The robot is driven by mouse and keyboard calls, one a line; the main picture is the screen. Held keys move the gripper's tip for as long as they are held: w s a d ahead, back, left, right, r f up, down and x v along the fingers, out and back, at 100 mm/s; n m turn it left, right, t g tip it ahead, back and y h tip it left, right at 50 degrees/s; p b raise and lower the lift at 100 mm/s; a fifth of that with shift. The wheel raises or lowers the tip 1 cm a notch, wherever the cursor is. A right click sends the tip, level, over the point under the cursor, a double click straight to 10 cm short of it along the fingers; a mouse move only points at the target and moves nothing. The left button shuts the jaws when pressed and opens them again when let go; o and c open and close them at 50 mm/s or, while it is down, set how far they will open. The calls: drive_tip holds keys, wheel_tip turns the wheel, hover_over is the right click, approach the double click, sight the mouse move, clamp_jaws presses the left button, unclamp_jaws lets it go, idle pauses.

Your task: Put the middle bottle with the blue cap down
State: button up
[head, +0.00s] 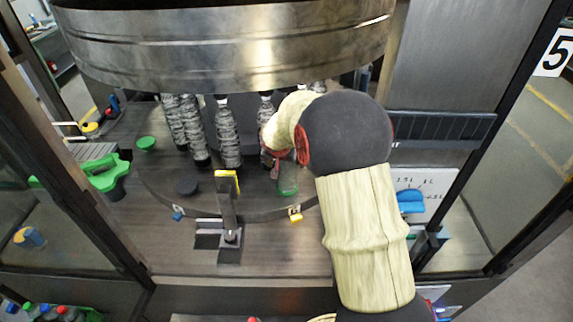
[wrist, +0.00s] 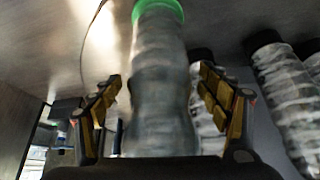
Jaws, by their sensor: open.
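A grey, ribbed bottle (wrist: 160,85) with a bright green end stands between the fingers of my gripper (wrist: 160,100) in the wrist view. The fingers are open on either side of it, with a gap visible at the left. In the head view my gripper (head: 277,160) is low under the metal drum, partly hidden by my arm. A green translucent piece (head: 288,187) shows just below it. I cannot make out a blue cap on any bottle.
More stand at the right in the wrist view (wrist: 285,95). A post with a yellow top (head: 228,205) rises in front. A green machine part (head: 108,174) is at the left.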

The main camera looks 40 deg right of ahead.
drive_tip(key=s+a+r+n+b, duration=0.1)
drive_tip(key=s+a+r, duration=0.35)
drive_tip(key=r, duration=0.25)
drive_tip(key=s+a+r, duration=0.3)
drive_tip(key=a+r, duration=0.2)
drive_tip(key=r, duration=0.1)
drive_tip(key=s+a+r+n+y, duration=0.1)
drive_tip(key=s+a+n, duration=0.2)
drive_tip(key=s+a, duration=0.3)
drive_tip(key=s+a+r+n+y, duration=0.1)
drive_tip(key=s+a+n+y, duration=0.1)
drive_tip(key=s+a, duration=0.5)
drive_tip(key=s+a+r+n+t+y, duration=0.1)
drive_tip(key=s+a+n+y, duration=0.1)
drive_tip(key=s+a, duration=0.4)
drive_tip(key=s+n, duration=0.1)
drive_tip(key=s, duration=0.3)
drive_tip(key=shift+s+a+r+n, duration=0.25)
drive_tip(key=shift+s+r+n, duration=0.05)
drive_tip(key=shift+s+r, duration=0.1)
drive_tip(key=shift+f, duration=0.1)
